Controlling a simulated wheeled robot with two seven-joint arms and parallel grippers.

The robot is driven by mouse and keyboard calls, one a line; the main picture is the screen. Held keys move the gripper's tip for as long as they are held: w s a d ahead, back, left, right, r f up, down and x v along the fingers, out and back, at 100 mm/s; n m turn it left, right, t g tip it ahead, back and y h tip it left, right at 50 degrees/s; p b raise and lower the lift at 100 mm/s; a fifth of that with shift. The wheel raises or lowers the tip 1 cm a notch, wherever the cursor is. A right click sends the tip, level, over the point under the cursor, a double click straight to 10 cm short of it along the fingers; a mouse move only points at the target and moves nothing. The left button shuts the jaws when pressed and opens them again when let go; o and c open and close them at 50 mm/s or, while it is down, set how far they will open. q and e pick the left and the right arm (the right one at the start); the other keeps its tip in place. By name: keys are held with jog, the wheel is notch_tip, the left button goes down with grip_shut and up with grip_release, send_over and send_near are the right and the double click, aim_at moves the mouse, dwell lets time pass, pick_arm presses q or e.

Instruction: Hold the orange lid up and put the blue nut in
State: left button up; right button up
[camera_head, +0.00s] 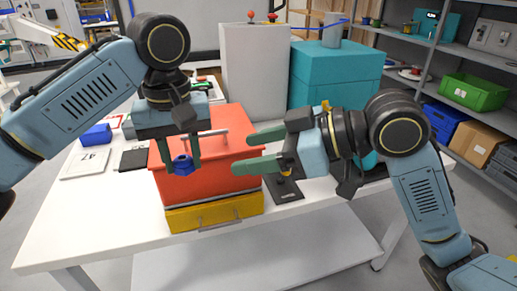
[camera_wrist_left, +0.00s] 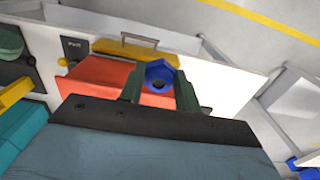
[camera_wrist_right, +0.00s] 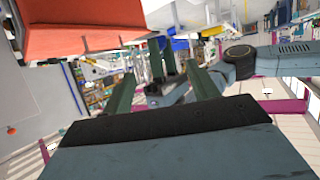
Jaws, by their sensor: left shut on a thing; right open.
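The blue nut (camera_head: 183,164) is held between the fingertips of my left gripper (camera_head: 182,160), in front of the box's orange lid (camera_head: 222,130). The nut also shows in the left wrist view (camera_wrist_left: 160,76), with its hole visible. The orange lid has a grey handle (camera_head: 207,135) and looks closed in the head view; the box's inside is hidden. My right gripper (camera_head: 250,151) is open and empty, beside the right side of the orange box. In the right wrist view its fingers (camera_wrist_right: 160,92) are apart, with the orange surface (camera_wrist_right: 80,40) at upper left.
A yellow drawer front (camera_head: 215,212) with a handle is under the orange box. A grey block (camera_head: 255,70) and a teal block (camera_head: 333,78) stand behind. A black plate (camera_head: 284,188) lies to the right. A blue box (camera_head: 96,135) and a card (camera_head: 86,163) lie at left.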

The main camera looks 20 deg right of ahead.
aim_at(189, 165)
jog(key=x, duration=1.1)
jog(key=shift+w+a+f, duration=0.1)
jog(key=shift+w+a, duration=0.05)
jog(key=shift+a, duration=0.2)
jog(key=c, duration=0.9)
jog(key=o, duration=0.8)
jog(key=shift+a, duration=0.1)
jog(key=shift+o, duration=0.5)
